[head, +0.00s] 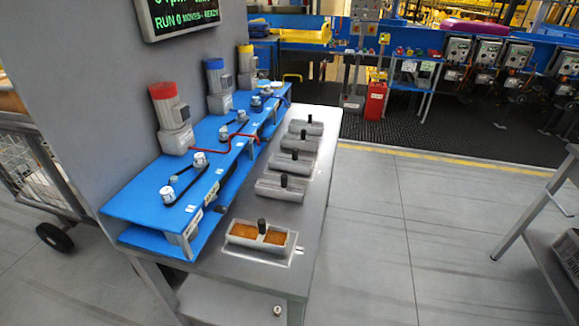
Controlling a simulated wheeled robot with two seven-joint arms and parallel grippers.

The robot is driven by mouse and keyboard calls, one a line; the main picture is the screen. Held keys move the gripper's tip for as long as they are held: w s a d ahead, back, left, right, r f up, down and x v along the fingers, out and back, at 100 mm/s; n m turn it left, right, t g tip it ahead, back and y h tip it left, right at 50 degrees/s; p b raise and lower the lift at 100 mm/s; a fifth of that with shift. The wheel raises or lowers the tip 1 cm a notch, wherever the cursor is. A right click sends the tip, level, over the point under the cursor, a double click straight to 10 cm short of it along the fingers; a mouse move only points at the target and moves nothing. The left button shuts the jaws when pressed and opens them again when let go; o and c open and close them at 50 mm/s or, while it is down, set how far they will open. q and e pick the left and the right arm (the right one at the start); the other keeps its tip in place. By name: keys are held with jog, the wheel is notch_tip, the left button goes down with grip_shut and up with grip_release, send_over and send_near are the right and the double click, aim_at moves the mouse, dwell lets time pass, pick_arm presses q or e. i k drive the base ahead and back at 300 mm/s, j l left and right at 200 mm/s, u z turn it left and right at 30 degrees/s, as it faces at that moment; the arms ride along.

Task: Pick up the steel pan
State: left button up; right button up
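Several grey metal pans with upright black knobs stand in a row along the grey table (315,215). The nearest pan (252,245) has two compartments with orange-brown contents and sits on a pale plate near the table's front. Behind it are a second pan (272,190), a third pan (284,167), and others farther back; their insides look grey. I cannot tell which of them the task calls the steel pan. Neither of my grippers is in view, and nothing is seen touching the pans.
A blue raised deck (155,202) with belts, pulleys and motors, including a red-topped motor (172,118), runs along the pans' left side. A grey wall panel with a display (185,14) rises behind it. A grey stand (535,215) is at right. The floor (400,240) between is clear.

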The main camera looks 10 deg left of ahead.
aim_at(294, 164)
jog(key=i+l+u, duration=0.1)
jog(key=l+u, duration=0.3)
jog(key=l, duration=0.5)
jog(key=l+u, duration=0.4)
jog(key=l, duration=0.5)
jog(key=i+l+u, duration=0.35)
jog(key=l, duration=0.2)
jog(key=i+l+u, duration=0.15)
jog(key=l, duration=0.2)
jog(key=i+l+u, duration=0.2)
jog(key=l, duration=0.15)
jog(key=i+l+u, duration=0.15)
jog(key=l, duration=0.2)
jog(key=l+u, duration=0.15)
jog(key=l, duration=0.2)
jog(key=i+l+u, duration=0.15)
jog(key=l, duration=0.15)
jog(key=i+l+u, duration=0.3)
jog(key=l, duration=0.3)
